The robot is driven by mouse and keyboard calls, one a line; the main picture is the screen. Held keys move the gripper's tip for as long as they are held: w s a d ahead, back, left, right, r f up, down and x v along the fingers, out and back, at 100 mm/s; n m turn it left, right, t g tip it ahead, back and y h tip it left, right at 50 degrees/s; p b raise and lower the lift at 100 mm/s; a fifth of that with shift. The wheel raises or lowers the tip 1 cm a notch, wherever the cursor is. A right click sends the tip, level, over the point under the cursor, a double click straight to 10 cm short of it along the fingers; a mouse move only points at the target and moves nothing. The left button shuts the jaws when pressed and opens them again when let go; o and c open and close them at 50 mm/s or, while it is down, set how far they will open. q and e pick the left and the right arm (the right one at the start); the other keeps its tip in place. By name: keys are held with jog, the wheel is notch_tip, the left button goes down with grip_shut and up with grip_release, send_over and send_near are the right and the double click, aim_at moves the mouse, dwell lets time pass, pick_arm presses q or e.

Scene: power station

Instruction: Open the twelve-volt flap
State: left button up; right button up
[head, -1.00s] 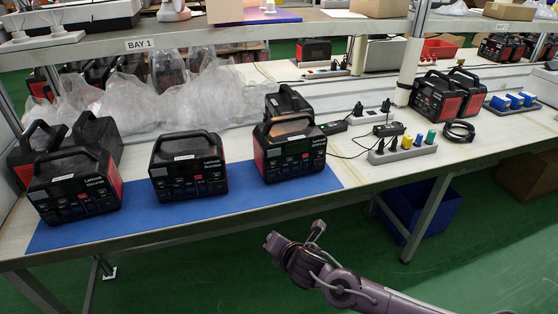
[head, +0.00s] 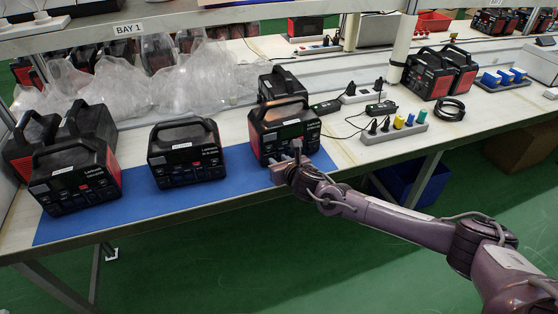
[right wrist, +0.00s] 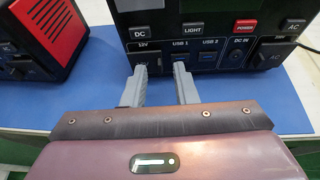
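The power station (head: 285,121) stands at the right end of the blue mat, upright, facing me. The right wrist view shows its front panel (right wrist: 212,55) with DC, LIGHT, POWER and AC buttons and sockets labelled 12V, USB 1, USB 2 and DC IN. The 12V label (right wrist: 142,45) is at the panel's left; the flap below it is dark and partly hidden by my left-hand finger, so its state is unclear. My right gripper (right wrist: 161,72) is open and empty, its fingertips close to the panel below 12V and USB 1. Contact cannot be told. My left gripper is not in view.
Two similar stations, one in the middle (head: 187,153) and one at the left (head: 76,178), stand on the blue mat (head: 222,181). More stations and plastic bags (head: 190,80) are behind. A strip with coloured plugs (head: 396,130) and cables lie to the right.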

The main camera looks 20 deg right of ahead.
jog(key=shift+w+f, duration=0.15)
jog(key=shift+w, duration=0.2)
jog(key=shift+c, duration=0.5)
grip_shut()
jog(key=shift+s+a, duration=0.1)
jog(key=shift+a, duration=0.05)
